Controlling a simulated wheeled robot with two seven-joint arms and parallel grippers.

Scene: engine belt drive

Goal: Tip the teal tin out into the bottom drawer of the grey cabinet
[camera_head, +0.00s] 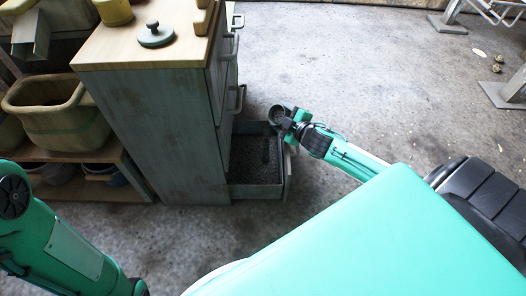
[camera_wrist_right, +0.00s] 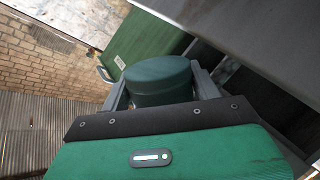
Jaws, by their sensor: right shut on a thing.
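The grey cabinet (camera_head: 150,125) with a wooden top stands left of centre in the head view. Its bottom drawer (camera_head: 274,190) is pulled out, and its floor looks dark and speckled; I cannot tell whether anything loose lies there. My right gripper (camera_head: 285,118) is at the drawer's far right end, around rim height or above. In the right wrist view the teal tin (camera_wrist_right: 158,82) sits between the fingers of my right gripper (camera_wrist_right: 160,90), which is shut on it. Its mouth and contents are hidden. My left arm shows at the lower left, but its gripper is out of view.
A dark green knobbed lid (camera_head: 156,36) and a yellow pot (camera_head: 115,11) stand on the cabinet top. The upper drawers are closed, with handles (camera_head: 237,100) jutting right. A shelf with a tan tub (camera_head: 58,112) stands at left. The concrete floor behind the drawer is clear.

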